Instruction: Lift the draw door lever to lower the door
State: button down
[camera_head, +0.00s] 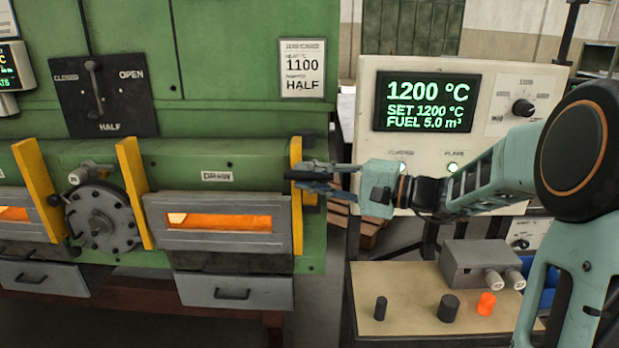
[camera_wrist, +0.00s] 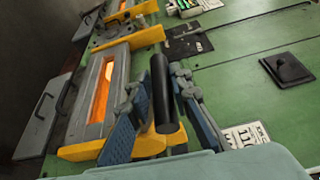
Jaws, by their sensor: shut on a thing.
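The draw door (camera_head: 220,240) is a grey panel under the DRAW label (camera_head: 217,177), between two yellow uprights. Orange glow shows through its long slot; it also shows in the wrist view (camera_wrist: 88,112). The draw door lever is a black round bar (camera_wrist: 165,85) beside the right yellow upright (camera_head: 297,200). My gripper (camera_head: 305,177) is shut on the lever, with one finger on each side of it in the wrist view (camera_wrist: 157,92). In the head view the fingers hide most of the lever, and only a dark part of it shows.
A control panel (camera_head: 365,100) reading 1200 °C stands right of the furnace, behind my arm. A bench (camera_head: 400,325) below holds a grey box (camera_head: 480,262) and small cylinders. A selector plate (camera_head: 130,88) and a round flanged hub (camera_head: 103,220) are at left.

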jog(key=shift+w+d+r, duration=0.1)
jog(key=shift+w+r, duration=0.2)
jog(key=shift+r, duration=0.25)
jog(key=c, duration=1.8)
grip_release()
jog(key=shift+w+f, duration=0.15)
jog(key=shift+w, duration=0.05)
jog(key=v, duration=1.2)
jog(key=shift+s+f, duration=0.15)
jog(key=shift+f, duration=0.05)
